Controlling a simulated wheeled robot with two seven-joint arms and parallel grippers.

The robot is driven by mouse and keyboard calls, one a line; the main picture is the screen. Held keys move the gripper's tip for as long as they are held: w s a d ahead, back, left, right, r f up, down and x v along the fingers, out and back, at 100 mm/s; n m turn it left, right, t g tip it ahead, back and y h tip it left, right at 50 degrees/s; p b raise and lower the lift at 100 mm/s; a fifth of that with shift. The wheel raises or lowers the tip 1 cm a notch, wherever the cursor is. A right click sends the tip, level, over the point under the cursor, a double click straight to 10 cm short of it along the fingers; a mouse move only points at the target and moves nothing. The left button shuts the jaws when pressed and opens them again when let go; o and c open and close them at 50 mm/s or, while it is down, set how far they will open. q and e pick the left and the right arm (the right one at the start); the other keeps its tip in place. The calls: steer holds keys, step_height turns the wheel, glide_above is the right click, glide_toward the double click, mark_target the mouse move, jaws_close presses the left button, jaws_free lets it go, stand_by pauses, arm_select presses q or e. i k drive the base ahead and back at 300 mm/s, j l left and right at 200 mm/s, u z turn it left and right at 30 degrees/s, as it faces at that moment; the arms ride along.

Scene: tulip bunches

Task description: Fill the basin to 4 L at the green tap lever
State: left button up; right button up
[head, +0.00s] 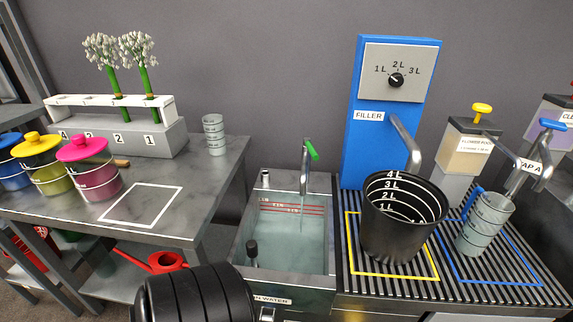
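The basin (330,283) is a grey sink with water (290,245) in it. Red level lines (292,208) with small, hard-to-read labels run across its back wall. The water surface looks close below the lines; its exact level is unclear. A metal tap (304,172) stands at the back of the basin, its green lever (312,149) pointing up and right. A faint thin streak under the spout may be running water. A black-knobbed rod (252,250) stands at the basin's left. Neither gripper shows; a black ribbed part at the bottom looks like mine.
Right of the basin, a black bucket (388,240) stands on a slatted rack under the blue filler (350,140). A clear measuring cup (484,228) stands under another tap. The left table (220,172) holds lidded pots, a flower rack and stacked cups.

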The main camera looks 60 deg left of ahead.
mark_target(306, 142)
steer(key=j+u, duration=0.1)
steer(key=u, duration=0.9)
steer(key=i+j+u, duration=0.15)
steer(key=i+u, duration=0.2)
steer(key=i, duration=0.05)
